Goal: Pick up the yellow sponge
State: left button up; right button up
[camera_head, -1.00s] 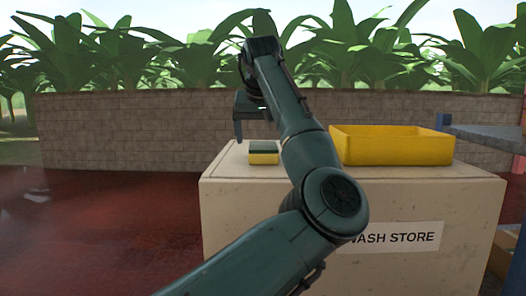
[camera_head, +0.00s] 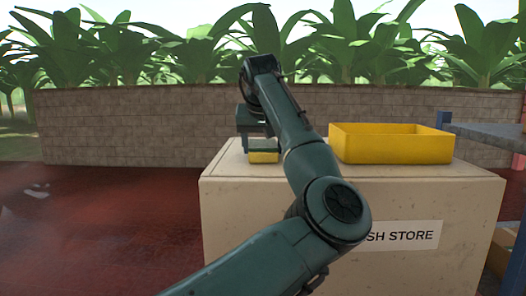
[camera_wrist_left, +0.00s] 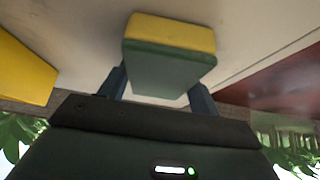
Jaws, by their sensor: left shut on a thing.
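The yellow sponge (camera_head: 264,157) with a green scouring side sits at the left part of the pale box top in the head view. My left gripper (camera_head: 259,148) is directly over it with its fingers pointing down, partly hiding its upper part. In the left wrist view the sponge (camera_wrist_left: 168,52) lies between the two dark fingers (camera_wrist_left: 160,92), its green side facing the gripper. My left gripper is shut on the sponge. It looks still at the level of the box top. My right gripper is not in view.
A yellow tray (camera_head: 392,149) stands on the box top to the right; its edge also shows in the left wrist view (camera_wrist_left: 22,75). The pale box (camera_head: 300,230) carries a partly hidden store label. A grey surface (camera_head: 490,135) is at the far right. A stone wall stands behind.

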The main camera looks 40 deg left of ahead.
aim_at(263, 143)
pick_arm(q)
jog(key=shift+c, duration=1)
jog(key=shift+r, duration=0.2)
notch_tip(263, 143, up, 10)
jog(key=shift+f, duration=0.15)
jog(key=o, duration=0.4)
jog(key=shift+f, duration=0.1)
jog(key=c, duration=0.3)
